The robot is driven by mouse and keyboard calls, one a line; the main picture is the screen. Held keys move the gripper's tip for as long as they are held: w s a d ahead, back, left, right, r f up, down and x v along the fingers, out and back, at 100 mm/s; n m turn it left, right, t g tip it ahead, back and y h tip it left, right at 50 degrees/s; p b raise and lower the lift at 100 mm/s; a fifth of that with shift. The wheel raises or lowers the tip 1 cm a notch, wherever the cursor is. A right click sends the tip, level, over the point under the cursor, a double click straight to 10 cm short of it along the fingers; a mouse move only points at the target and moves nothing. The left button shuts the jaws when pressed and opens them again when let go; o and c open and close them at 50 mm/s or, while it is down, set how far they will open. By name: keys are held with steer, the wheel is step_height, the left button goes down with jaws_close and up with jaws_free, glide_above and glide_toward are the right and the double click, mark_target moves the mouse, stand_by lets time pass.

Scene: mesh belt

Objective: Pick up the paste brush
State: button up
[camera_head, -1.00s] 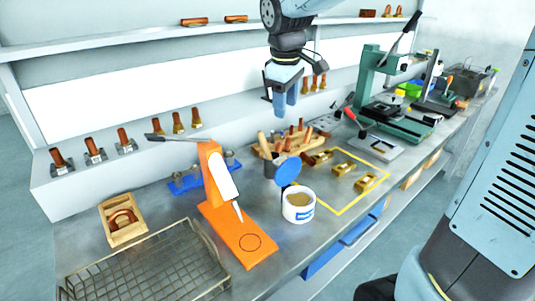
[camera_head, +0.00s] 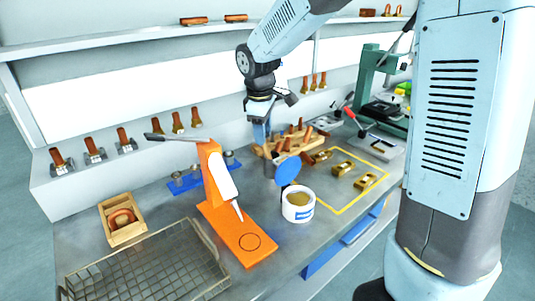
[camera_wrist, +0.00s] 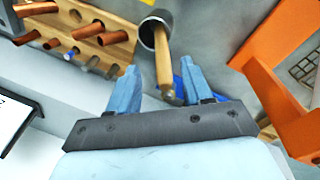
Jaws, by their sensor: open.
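The paste brush appears to be the wooden-handled tool (camera_wrist: 164,62) standing in a dark grey cup (camera_wrist: 149,36) in the wrist view. Its bristles are hidden in the cup. My gripper (camera_wrist: 160,74) is open, pointing down, with its two blue fingers on either side of the handle in that picture. I cannot tell whether either finger touches it. In the head view my gripper (camera_head: 261,131) hangs over the bench beside the wooden rack, and it and the rack largely hide the cup and brush. A white paste tub (camera_head: 298,213) with a raised blue lid stands in front.
A wooden rack (camera_wrist: 88,43) with copper pieces is close to my gripper's left in the wrist view. A wire basket (camera_head: 150,265) is at front left. Brass parts (camera_head: 343,168) lie inside a yellow outline.

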mark_target(267, 154)
steer(key=shift+w+f, duration=0.15)
steer(key=shift+f, duration=1.25)
steer(key=shift+w+f, duration=0.1)
steer(key=shift+f, duration=1.3)
jaws_close()
